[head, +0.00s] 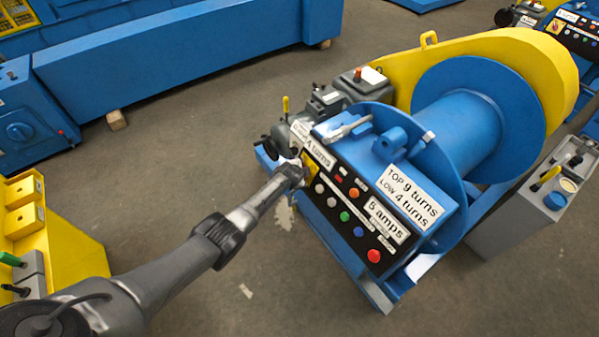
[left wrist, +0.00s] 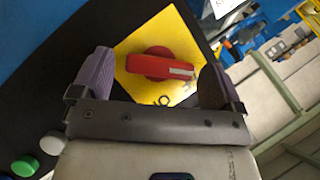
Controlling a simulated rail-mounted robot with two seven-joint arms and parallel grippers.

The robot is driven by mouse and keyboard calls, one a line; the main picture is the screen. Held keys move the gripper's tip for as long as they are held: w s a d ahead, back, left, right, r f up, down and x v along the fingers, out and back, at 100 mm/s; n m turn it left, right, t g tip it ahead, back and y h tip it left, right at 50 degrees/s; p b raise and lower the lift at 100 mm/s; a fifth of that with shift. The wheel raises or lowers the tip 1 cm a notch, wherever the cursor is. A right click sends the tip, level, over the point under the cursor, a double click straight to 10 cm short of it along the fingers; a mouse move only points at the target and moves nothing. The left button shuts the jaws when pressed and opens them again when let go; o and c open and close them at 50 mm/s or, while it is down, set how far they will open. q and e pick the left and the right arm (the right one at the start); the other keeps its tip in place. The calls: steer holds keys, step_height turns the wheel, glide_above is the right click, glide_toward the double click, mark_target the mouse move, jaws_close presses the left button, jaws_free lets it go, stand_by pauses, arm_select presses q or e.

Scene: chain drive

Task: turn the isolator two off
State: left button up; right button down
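A red rotary handle (left wrist: 160,66) with a white mark at its right end sits on a yellow plate (left wrist: 165,28) on a black panel. The handle lies nearly level in the left wrist view. Part of the plate's lettering shows below it; the rest is hidden. In the head view the yellow plate (head: 311,186) is at the panel's upper left, mostly covered. My left gripper (left wrist: 157,63) is open, its purple-grey fingers on either side of the handle, with gaps to it. Contact is not visible. No number for this isolator is readable. My right gripper is not in view.
The panel (head: 345,212) carries several coloured buttons, a red one (head: 374,256) lowest, and a "5 amps" label. A blue drum (head: 465,125) and yellow guard (head: 480,45) stand behind. A yellow cabinet (head: 60,250) stands at left. Floor below the arm is clear.

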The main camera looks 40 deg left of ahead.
arm_select(q)
steer(key=shift+s+d+r+p, duration=0.1)
steer(key=shift+s+r+p, duration=0.15)
steer(key=shift+r+p, duration=0.25)
steer(key=p+v, duration=0.6)
steer(key=v, duration=0.6)
steer(key=shift+s+r+p, duration=0.2)
steer(key=shift+s+p, duration=0.15)
steer(key=shift+p, duration=0.05)
